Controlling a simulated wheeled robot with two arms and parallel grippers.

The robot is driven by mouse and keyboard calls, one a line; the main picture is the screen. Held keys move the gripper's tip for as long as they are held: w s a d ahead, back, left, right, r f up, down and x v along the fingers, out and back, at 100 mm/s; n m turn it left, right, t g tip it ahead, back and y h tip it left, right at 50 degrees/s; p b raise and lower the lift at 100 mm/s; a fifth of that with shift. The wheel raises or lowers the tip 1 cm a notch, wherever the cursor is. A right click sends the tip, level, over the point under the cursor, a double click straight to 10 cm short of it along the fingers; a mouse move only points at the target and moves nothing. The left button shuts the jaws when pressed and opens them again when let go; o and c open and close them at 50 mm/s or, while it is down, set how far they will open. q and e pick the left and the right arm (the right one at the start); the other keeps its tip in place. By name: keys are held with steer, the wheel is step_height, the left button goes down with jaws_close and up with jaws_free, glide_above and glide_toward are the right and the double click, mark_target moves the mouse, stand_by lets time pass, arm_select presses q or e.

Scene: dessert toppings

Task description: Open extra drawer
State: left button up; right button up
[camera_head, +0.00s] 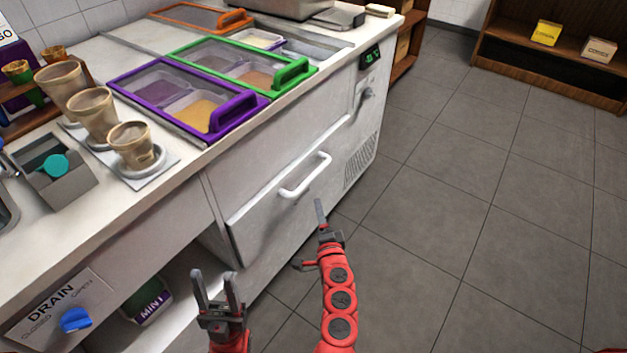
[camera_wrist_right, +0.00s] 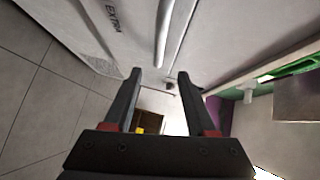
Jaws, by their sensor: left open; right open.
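The extra drawer (camera_head: 265,212) is a white front panel in the side of the counter and looks shut. Its white bar handle (camera_head: 304,175) runs along the upper part. In the right wrist view the handle (camera_wrist_right: 163,35) stands beyond the fingertips, and the lettering "EXTRA" (camera_wrist_right: 113,18) is on the white front. My right gripper (camera_head: 314,235) is open and empty, in front of the drawer and apart from the handle. My left gripper (camera_head: 214,282) is open and empty, lower left, near the open shelf under the counter.
Purple (camera_head: 180,100) and green (camera_head: 240,70) framed lids cover topping bins on the counter. Cups in a holder (camera_head: 165,165) stand at the left. A drain panel with a blue knob (camera_head: 76,320) is lower left. The tiled floor (camera_head: 460,210) at right is clear.

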mark_target(312, 181)
steer(key=b+x, duration=0.4)
steer(key=x, duration=1)
steer(key=shift+w+d+f, duration=0.1)
steer(key=shift+w+f, duration=0.05)
steer(key=shift+f, duration=0.05)
steer(key=shift+w+f+b, duration=0.1)
steer(key=shift+w+b, duration=0.5)
steer(key=shift+w, duration=0.3)
jaws_close()
